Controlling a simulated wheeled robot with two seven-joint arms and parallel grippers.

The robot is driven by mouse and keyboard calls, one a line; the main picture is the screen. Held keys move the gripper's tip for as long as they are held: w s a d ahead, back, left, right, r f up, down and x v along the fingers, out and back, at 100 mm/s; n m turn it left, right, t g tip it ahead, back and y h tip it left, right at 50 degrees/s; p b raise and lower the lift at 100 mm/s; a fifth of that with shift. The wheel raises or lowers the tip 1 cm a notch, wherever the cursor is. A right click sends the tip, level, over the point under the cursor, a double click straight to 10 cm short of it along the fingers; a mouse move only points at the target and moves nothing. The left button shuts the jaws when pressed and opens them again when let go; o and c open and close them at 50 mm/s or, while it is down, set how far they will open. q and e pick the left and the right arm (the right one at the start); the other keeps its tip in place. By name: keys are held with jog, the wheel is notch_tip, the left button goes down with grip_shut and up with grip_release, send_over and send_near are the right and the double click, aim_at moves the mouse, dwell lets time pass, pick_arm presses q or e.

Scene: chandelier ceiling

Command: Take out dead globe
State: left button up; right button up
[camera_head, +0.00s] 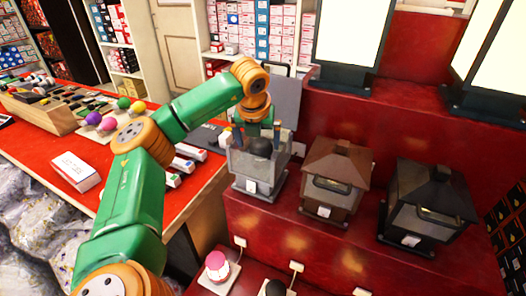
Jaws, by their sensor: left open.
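A dark round globe (259,147) shows in the open top of a light grey square lantern (256,175) near the middle of the head view. My left gripper (257,137) comes down from above at this lantern, its fingers just above or beside the globe. The gripper is open, and its fingertips are partly hidden, so I cannot tell whether they touch the globe. My right gripper is not in view.
A brown lantern (336,181) and a dark lantern (429,206) stand to the right on the red step. Large lit lamps stand on the higher step behind. A red table (196,200) with several coloured balls and a white box (76,171) lies to the left.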

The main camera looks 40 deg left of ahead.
aim_at(261, 144)
pick_arm(q)
jog(key=x, duration=0.4)
jog(key=shift+w+d+p, duration=0.1)
jog(key=shift+w+p, duration=0.2)
jog(key=shift+w, duration=0.1)
jog(key=shift+s+r, duration=0.1)
jog(key=shift+s, duration=0.1)
jog(key=c, duration=1.3)
